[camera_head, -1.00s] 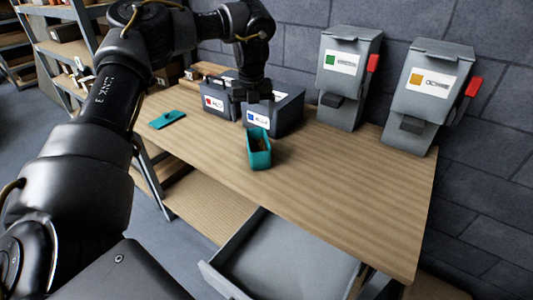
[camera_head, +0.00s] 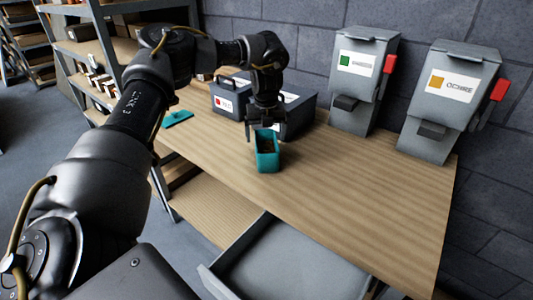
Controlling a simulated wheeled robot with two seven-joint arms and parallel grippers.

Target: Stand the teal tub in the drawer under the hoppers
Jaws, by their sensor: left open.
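The teal tub (camera_head: 267,162) stands upright and open-topped on the wooden table, with brown contents inside. My left gripper (camera_head: 266,137) points down at the tub's far rim, its fingers spread and open. I cannot tell whether the fingers touch the tub. The grey drawer (camera_head: 290,268) is pulled out below the table's front edge, and the part of it in view looks empty. Two grey hoppers stand at the back right: one with a green label (camera_head: 360,85) and one with an ochre label (camera_head: 447,105). My right gripper is not in view.
A teal lid (camera_head: 177,118) lies on the table's left end. Grey boxes with red (camera_head: 229,98) and blue labels stand behind my left gripper, the blue one partly hidden. The wooden tabletop (camera_head: 355,185) is clear right of the tub. Shelving (camera_head: 95,60) stands at the left.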

